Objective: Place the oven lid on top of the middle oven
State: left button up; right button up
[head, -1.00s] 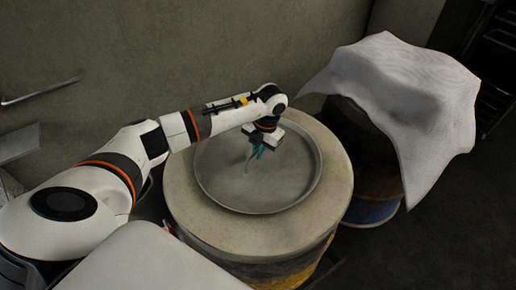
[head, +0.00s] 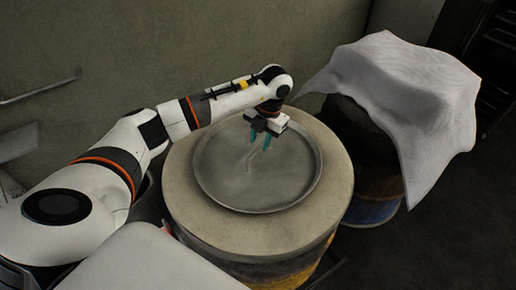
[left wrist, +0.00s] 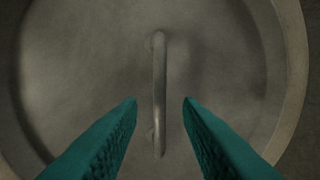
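The round grey metal oven lid (head: 285,185) lies flat on top of the barrel oven (head: 190,205) in the middle of the head view. Its thin bar handle (head: 249,161) stands at the lid's centre; the handle also shows in the left wrist view (left wrist: 159,90). My left gripper (head: 259,146) is above the lid, pointing down, with teal fingers apart and nothing between them. In the left wrist view the open fingertips (left wrist: 160,101) lie to either side of the handle's line, apart from it. My right gripper is not in view.
A second barrel (head: 375,212) stands to the right, with a white cloth (head: 410,100) draped over a dark object on it. A wall is close behind the oven. A pale flat surface (head: 150,262) is at the lower left. Dark racks stand at the far right.

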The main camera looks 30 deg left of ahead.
pick_arm(q)
notch_tip(320, 180, up, 8)
jog(key=d+b, duration=0.1)
jog(key=shift+w+f, duration=0.25)
jog(key=shift+w, duration=0.15)
